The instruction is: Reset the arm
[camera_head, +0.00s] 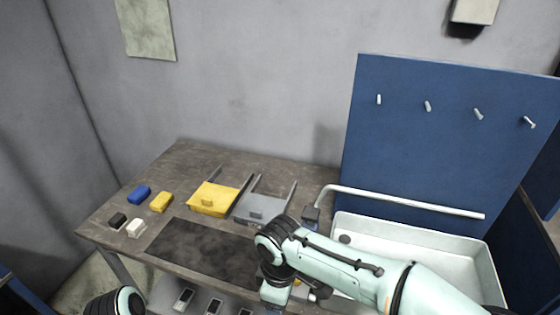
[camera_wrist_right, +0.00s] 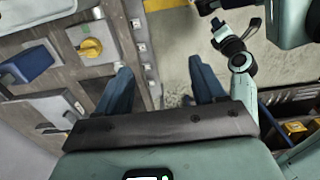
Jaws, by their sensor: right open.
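My right arm comes in from the right in the head view, over the front of the sink and the table edge. My right gripper (camera_wrist_right: 162,82) shows in the wrist view with its two blue fingers well apart and nothing between them. The floor shows below the gap. In the head view its fingertips are cut off or hidden at the bottom edge. Part of my left arm shows at the bottom left of the head view; its gripper is not seen.
The worktable (camera_head: 280,165) holds a yellow tray (camera_head: 213,198), a grey tray (camera_head: 262,208), a dark mat (camera_head: 195,250), and blue (camera_head: 139,195), yellow (camera_head: 161,202), black (camera_head: 117,220) and white (camera_head: 136,228) blocks. A white sink (camera_head: 470,250) and blue peg panel (camera_head: 430,150) stand right.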

